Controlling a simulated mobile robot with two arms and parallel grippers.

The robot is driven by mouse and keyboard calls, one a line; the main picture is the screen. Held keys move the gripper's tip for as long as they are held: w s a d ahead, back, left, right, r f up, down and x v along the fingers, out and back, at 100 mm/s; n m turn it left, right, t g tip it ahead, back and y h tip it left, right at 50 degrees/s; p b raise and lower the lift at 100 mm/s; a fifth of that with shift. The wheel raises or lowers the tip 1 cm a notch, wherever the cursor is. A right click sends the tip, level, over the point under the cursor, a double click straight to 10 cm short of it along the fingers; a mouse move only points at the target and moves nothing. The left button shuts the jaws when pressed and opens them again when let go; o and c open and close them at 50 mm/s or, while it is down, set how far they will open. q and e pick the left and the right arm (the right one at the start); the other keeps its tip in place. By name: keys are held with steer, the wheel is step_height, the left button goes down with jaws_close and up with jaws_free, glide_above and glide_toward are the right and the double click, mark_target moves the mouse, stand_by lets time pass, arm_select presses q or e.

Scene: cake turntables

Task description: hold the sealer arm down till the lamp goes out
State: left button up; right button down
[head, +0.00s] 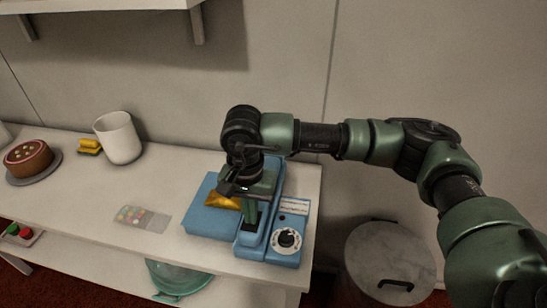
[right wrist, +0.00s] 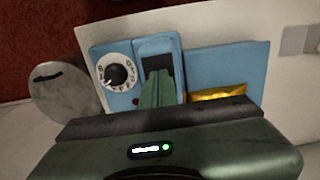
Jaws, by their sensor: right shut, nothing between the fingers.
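The blue sealer (head: 205,222) stands at the right end of the counter; its body also shows in the right wrist view (right wrist: 112,48). Its blue sealer arm (head: 276,186) lies low along the body, and its front end shows in the right wrist view (right wrist: 158,46). My right gripper (head: 250,222) is shut and empty, its fingertips pointing down at the arm's dark front pad and seeming to touch it. The small lamp (right wrist: 135,101) beside the dial looks dark red and unlit. A gold packet (head: 223,201) lies at the sealer, partly hidden by my gripper. My left gripper is out of view.
A white dial (head: 286,239) is on the sealer's front right. A clear packet of colored pieces (head: 141,216), a white canister (head: 118,138), yellow items (head: 89,146) and a cake (head: 28,157) are left on the counter. A lidded bin (head: 388,255) stands right of the counter.

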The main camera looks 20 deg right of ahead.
stand_by(0.4)
step_height(320, 180, up, 16)
steer(key=p, duration=0.6)
steer(key=shift+p, duration=0.3)
stand_by(0.7)
